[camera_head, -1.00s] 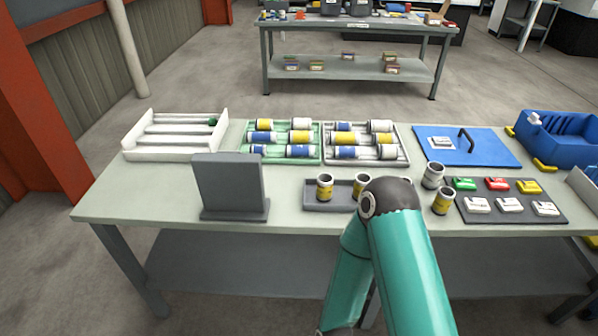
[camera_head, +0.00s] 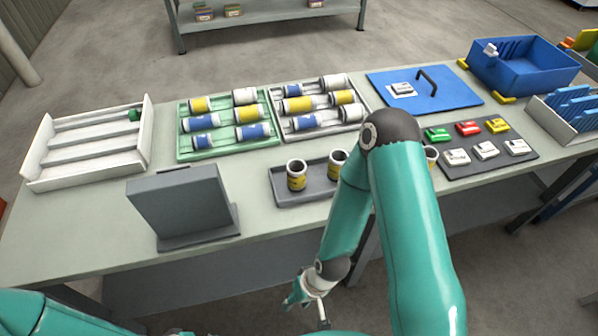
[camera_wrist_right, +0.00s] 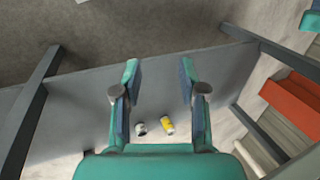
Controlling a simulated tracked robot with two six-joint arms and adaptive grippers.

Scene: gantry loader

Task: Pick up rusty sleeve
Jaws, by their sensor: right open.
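No sleeve shows clear rust, so I cannot tell which is the rusty one. Two open-topped sleeves with yellow bands stand upright in the grey tray, a left sleeve (camera_head: 296,175) and a right sleeve (camera_head: 338,164). Another sleeve (camera_head: 431,156) is mostly hidden behind my right arm. My right gripper (camera_head: 308,300) hangs low in front of the table, apart from the sleeves. In the right wrist view the gripper (camera_wrist_right: 160,75) is open and empty. Beyond its fingers lie a small yellow cylinder (camera_wrist_right: 168,126) and a whitish one (camera_wrist_right: 140,128). My left gripper is out of view.
The grey tray (camera_head: 283,197) is near the table's front edge. A grey upright panel (camera_head: 182,202) stands to its left. Behind are a green rack (camera_head: 184,154), a pale rack (camera_head: 283,133) and a white tray (camera_head: 40,158). A blue bin (camera_head: 520,75) stands at the right.

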